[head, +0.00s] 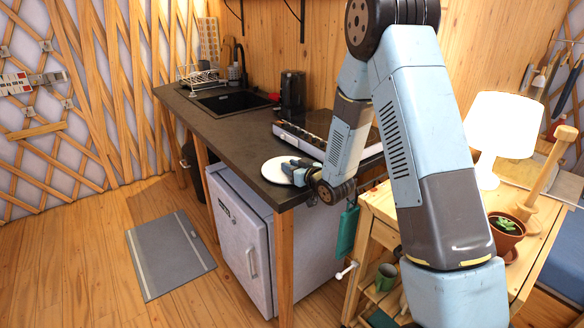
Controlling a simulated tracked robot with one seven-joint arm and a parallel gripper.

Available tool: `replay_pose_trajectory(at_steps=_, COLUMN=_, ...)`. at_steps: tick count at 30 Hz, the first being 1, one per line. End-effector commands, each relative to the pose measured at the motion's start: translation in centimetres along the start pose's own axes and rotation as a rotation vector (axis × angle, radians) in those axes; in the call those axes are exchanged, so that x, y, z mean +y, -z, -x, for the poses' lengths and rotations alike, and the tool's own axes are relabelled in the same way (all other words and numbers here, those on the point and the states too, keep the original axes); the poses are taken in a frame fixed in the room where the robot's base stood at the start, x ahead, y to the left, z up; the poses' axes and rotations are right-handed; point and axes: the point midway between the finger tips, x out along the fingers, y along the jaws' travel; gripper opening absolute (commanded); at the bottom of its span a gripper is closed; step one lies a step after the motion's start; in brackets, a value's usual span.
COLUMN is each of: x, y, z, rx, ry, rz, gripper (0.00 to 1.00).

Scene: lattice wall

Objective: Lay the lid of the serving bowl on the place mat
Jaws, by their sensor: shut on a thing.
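A flat white round piece with a darker rim (272,173) shows at the near corner of the dark counter; it looks like the lid of the serving bowl. My gripper (289,167) reaches over it from the right and is shut, with its fingertips near the middle of the white round. My fingers hide the point of contact, so a knob cannot be made out. I cannot tell whether the round touches the counter or hangs just above it. Neither the serving bowl nor the place mat can be made out; my arm covers part of the counter.
The dark counter (225,133) has a sink (229,101), a dish rack (201,77), a black appliance (293,93) and a hob (302,137). A white lamp (503,125) and a potted plant (505,228) stand on the wooden table at right. A grey floor mat (170,255) lies at left.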

Motion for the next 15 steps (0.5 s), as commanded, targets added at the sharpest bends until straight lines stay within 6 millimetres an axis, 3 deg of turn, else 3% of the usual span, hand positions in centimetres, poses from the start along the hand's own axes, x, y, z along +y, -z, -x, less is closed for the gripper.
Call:
replay_pose_trajectory(at_steps=5, x=-0.01, y=-0.06, z=-0.03, rx=0.001, ry=0.000, rz=0.000, gripper=0.00)
replay_pose_trajectory(at_steps=6, x=-0.03, y=-0.12, z=-0.03, rx=0.000, ry=0.000, rz=0.000, gripper=0.28)
replay_pose_trajectory(at_steps=13, x=-0.05, y=-0.10, z=-0.03, rx=0.000, ry=0.001, rz=0.000, gripper=0.50)
replay_pose_trajectory(at_steps=15, x=-0.06, y=-0.09, z=-0.03, rx=0.000, ry=0.001, rz=0.000, gripper=0.51)
